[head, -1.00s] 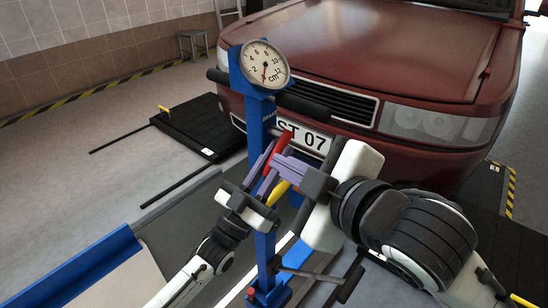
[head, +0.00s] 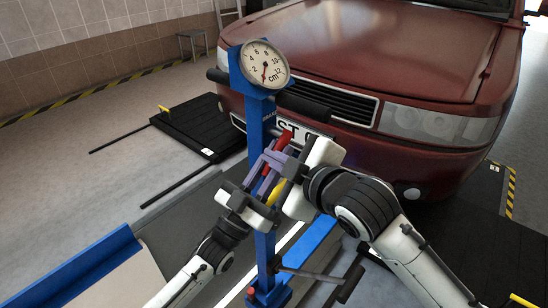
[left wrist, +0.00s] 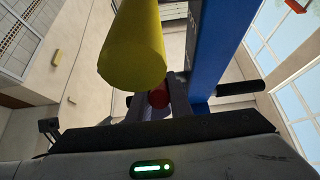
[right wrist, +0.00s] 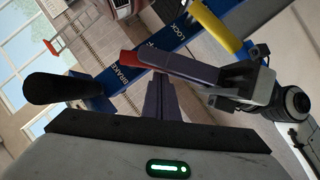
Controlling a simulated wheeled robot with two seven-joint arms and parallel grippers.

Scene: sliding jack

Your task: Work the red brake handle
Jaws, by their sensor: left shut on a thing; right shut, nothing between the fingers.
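The red brake handle (head: 284,139) is on the blue jack column (head: 262,132), below the gauge. It also shows in the right wrist view (right wrist: 130,57), near the BRAKE lettering. My left gripper (head: 271,160) is shut on the red handle; its fingers cover part of it. In the left wrist view a bit of red (left wrist: 158,97) shows between the fingers. My right gripper (right wrist: 157,80) is shut and empty, pointing at the column just beside the red handle. A yellow handle (head: 278,191) sits just below; it looms close in the left wrist view (left wrist: 132,45).
The round gauge (head: 264,65) tops the column. Black grips (head: 303,106) stick out beside it. A dark red car (head: 390,60) stands close behind. A black lever (head: 350,280) is low on the right.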

